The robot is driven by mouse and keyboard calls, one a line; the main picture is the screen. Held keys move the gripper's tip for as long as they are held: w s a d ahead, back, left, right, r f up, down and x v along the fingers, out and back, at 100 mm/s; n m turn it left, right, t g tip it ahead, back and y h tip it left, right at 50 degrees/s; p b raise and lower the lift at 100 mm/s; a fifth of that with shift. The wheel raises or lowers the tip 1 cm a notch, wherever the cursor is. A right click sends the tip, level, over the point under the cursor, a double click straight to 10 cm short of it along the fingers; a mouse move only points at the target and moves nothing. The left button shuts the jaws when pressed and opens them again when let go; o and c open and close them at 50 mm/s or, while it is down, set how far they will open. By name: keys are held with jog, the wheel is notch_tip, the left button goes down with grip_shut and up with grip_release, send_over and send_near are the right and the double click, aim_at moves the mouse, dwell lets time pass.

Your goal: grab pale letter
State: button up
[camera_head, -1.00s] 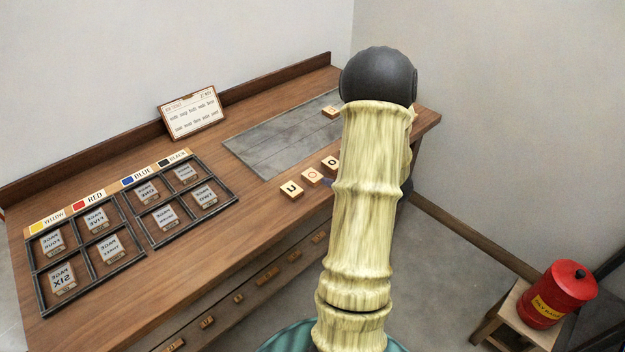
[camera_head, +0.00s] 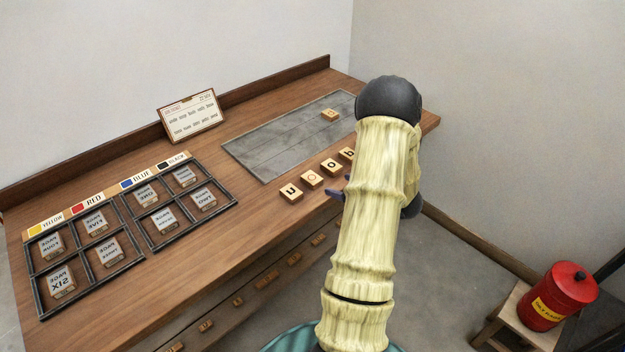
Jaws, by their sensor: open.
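Several wooden letter tiles stand in a row at the front edge of the bench: a dark "u" tile (camera_head: 291,192), a tile with a paler, reddish letter (camera_head: 312,179), a dark "o" tile (camera_head: 331,167) and a dark "b" tile (camera_head: 347,154) partly behind my arm. Another tile with a faint brownish letter (camera_head: 329,115) lies on the grey slab. I cannot tell which letter counts as the pale one. My gripper (camera_head: 338,195) is mostly hidden behind my arm; a dark finger pokes out at its left, just right of the row. It is open, with nothing seen in it.
The grey slab (camera_head: 270,147) lies behind the row. A dark divided tray (camera_head: 143,243) with labelled blocks is at the left. A framed card (camera_head: 189,116) leans at the back. A red can (camera_head: 558,296) stands on a stool (camera_head: 502,308) at the right.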

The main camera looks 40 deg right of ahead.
send_near(313, 178)
jog(key=x, duration=0.4)
jog(key=shift+d+r, duration=0.1)
jog(key=shift+w+f, duration=0.2)
jog(key=shift+w, duration=0.25)
jog(key=shift+p+x, duration=0.45)
jog(key=shift+x, duration=1.65)
jog(key=shift+f, duration=0.1)
jog(key=c, duration=1.1)
